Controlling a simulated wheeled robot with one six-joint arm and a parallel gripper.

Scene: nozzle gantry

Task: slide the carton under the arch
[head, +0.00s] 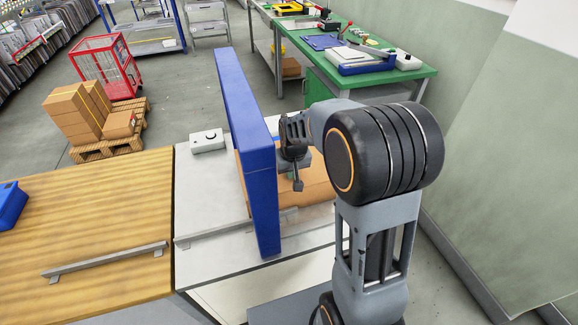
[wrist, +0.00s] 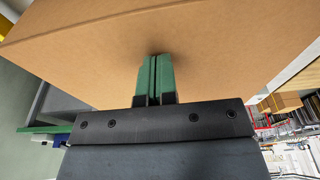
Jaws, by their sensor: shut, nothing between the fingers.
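The brown carton (head: 317,187) sits on the pale table at the blue arch (head: 247,130). Most of what I see of it is to the right of the arch, and a narrow strip shows at the arch's left edge, so it appears to be partly under it. The arch hides its middle. My gripper (head: 293,178) is on the right side of the arch, at the carton. In the wrist view my gripper (wrist: 156,62) is shut and empty, its green fingertips at the face of the carton (wrist: 220,40), apparently touching it.
A metal guide rail (head: 225,230) runs along the front of the pale table (head: 205,190). A grey box with a knob (head: 207,141) stands left of the arch. A wooden table (head: 90,215) with another rail (head: 105,262) adjoins on the left, its surface mostly clear.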

